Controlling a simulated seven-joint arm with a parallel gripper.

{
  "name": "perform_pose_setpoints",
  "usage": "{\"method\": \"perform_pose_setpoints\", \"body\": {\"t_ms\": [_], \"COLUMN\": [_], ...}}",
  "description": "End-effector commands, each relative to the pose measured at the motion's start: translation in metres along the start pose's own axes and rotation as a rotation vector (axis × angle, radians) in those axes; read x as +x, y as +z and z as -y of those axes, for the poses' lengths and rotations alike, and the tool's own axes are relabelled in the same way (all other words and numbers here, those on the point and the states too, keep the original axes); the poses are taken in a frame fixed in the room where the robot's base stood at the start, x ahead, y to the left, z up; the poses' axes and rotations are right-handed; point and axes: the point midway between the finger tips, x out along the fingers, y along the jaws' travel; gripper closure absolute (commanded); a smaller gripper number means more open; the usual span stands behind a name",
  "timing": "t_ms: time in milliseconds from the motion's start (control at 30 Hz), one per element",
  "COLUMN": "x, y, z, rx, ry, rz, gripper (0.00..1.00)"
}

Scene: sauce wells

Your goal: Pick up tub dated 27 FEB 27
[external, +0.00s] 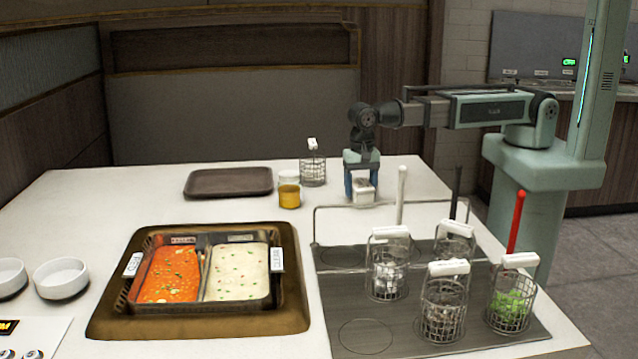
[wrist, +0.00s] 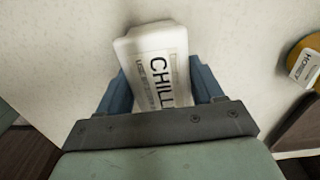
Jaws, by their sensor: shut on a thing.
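A white tub (external: 362,190) is between the fingers of my gripper (external: 362,184) at the back of the white table, right of the middle. My gripper is shut on it. In the wrist view the same tub (wrist: 158,55) sits tilted between the blue fingers of my gripper (wrist: 160,86). Its label shows large dark letters reading "CHILL", with smaller print beside them. The small print, including any date, is too blurred to read, and the tub's lower end is hidden by the gripper. I cannot tell whether the tub touches the table.
A honey jar (external: 289,194), a wire basket (external: 313,172) and a brown tray (external: 228,182) stand left of my gripper. A wire rail (external: 340,207) and several baskets, including one with greens (external: 511,308), stand in front. A two-part soup pan (external: 205,270) is front left.

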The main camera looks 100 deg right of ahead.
Motion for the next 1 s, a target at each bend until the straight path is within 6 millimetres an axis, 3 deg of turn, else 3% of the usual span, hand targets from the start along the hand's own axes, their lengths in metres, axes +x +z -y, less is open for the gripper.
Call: {"method": "perform_pose_setpoints", "body": {"t_ms": [133, 467, 1000], "x": [0.000, -0.004, -0.076], "y": [0.000, 0.000, 0.000], "z": [0.000, 0.000, 0.001], "rx": [0.000, 0.000, 0.000], "ry": [0.000, -0.001, -0.003], "rz": [0.000, 0.000, 0.000], "gripper": [0.76, 0.76, 0.76]}}
